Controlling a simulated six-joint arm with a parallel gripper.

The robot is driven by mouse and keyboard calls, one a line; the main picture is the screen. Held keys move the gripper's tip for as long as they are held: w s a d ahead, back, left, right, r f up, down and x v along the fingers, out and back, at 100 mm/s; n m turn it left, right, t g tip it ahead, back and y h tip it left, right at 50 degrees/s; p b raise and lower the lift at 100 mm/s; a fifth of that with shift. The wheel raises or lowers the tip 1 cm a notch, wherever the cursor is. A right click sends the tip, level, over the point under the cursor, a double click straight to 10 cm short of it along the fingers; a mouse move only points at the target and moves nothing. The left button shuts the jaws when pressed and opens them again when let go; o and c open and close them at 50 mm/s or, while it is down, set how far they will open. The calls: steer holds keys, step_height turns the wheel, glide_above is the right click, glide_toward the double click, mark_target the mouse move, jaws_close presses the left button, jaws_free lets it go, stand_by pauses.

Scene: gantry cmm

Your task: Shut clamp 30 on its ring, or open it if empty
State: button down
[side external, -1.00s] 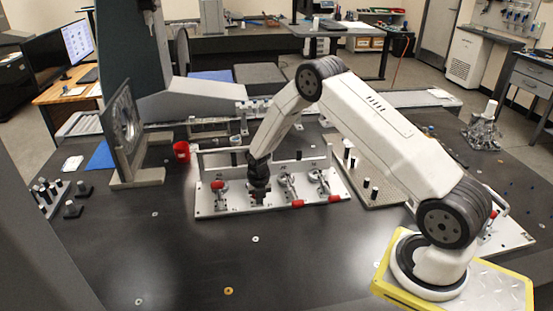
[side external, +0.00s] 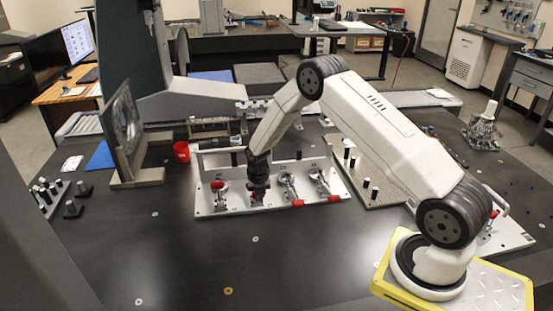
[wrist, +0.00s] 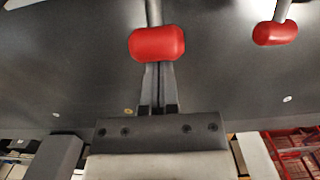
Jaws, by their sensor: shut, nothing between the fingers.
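A white fixture plate (side external: 225,209) holds several toggle clamps in a row, seen in the side view. One red handle (side external: 218,185) stands at the left; two others, a red grip (side external: 297,203) and a far right grip (side external: 334,198), lie low at the front edge. My gripper (side external: 259,194) is down at the clamp between the left one and these two. In the wrist view my gripper's fingers (wrist: 158,88) are shut together, with a red grip (wrist: 157,44) directly at their tips. I cannot tell if they touch. A second red grip (wrist: 275,33) is apart, upper right. Clamp numbers and rings are not readable.
A red cup (side external: 181,151) stands behind the plate's left end. An upright framed disc (side external: 124,125) stands further left, near black pegs (side external: 73,208). A perforated plate (side external: 378,195) with pegs lies right. The dark table in front is mostly clear, with small washers.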

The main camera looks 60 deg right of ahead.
steer(key=shift+w+d+r, duration=0.15)
steer(key=shift+r, duration=0.05)
steer(key=shift+w+d+r, duration=0.65)
steer(key=shift+r, duration=0.1)
steer(key=shift+w+d+r, duration=0.8)
steer(key=shift+w+d, duration=0.15)
steer(key=shift+d, duration=0.05)
steer(key=shift+r, duration=0.1)
steer(key=shift+s+a, duration=0.5)
steer(key=shift+a, duration=0.05)
step_height(320, 180, up, 9)
steer(key=shift+w+d, duration=0.3)
